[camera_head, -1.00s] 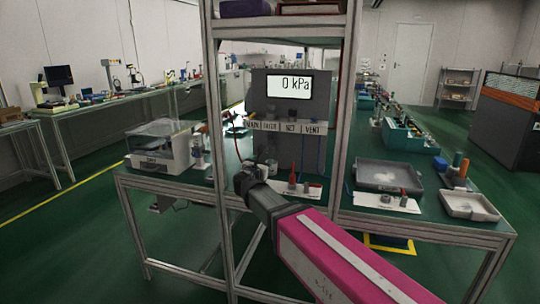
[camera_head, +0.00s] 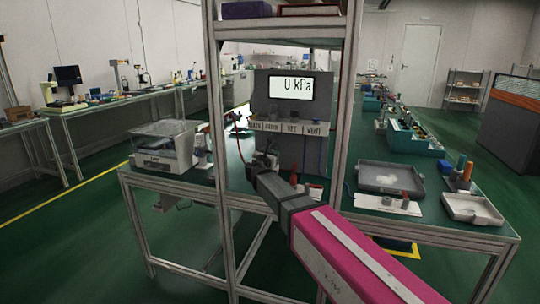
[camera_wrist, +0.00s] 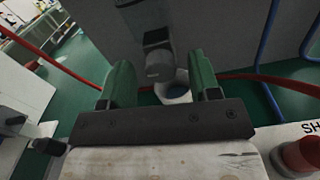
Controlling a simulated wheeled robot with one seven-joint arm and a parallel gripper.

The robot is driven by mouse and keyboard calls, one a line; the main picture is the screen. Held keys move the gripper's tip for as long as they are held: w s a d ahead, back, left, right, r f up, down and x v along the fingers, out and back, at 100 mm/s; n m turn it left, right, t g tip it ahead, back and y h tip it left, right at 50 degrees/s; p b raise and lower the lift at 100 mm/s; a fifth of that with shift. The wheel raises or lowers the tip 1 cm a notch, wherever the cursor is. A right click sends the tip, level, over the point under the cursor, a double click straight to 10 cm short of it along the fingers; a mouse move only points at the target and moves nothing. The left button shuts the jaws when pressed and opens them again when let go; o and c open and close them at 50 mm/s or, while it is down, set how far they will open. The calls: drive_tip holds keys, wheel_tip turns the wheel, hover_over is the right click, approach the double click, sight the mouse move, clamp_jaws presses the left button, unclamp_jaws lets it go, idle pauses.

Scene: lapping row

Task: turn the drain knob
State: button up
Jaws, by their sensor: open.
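The grey panel (camera_head: 280,110) stands on the bench behind the frame, its display reading 0 kPa. A row of labels (camera_head: 290,127) runs below the display; the leftmost, partly legible, appears to read DRAIN. My gripper (camera_head: 262,160) reaches in front of the panel's lower left and hides part of it. In the wrist view, my green fingers (camera_wrist: 160,78) are open. A grey knob-like part (camera_wrist: 159,65) on the panel shows ahead, between the fingertips in the picture. I cannot tell whether they touch it, or surely whether it is the drain knob.
A metal upright (camera_head: 347,110) stands right of my gripper, another (camera_head: 214,110) to its left. A red hose (camera_wrist: 55,62) and blue tube (camera_wrist: 268,40) run near the fingers. A red knob (camera_wrist: 300,155) sits at lower right. A grey tray (camera_head: 390,178) lies on the bench.

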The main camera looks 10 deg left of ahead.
drive_tip(key=shift+w, duration=0.15)
drive_tip(key=shift+c, duration=0.4)
drive_tip(key=c, duration=0.9)
drive_tip(key=shift+o, duration=0.2)
drive_tip(key=shift+m, duration=0.4)
drive_tip(key=shift+d+f+m, duration=0.1)
drive_tip(key=shift+m, duration=3.8)
drive_tip(key=shift+d+f+m, duration=0.1)
drive_tip(key=shift+m, duration=3.8)
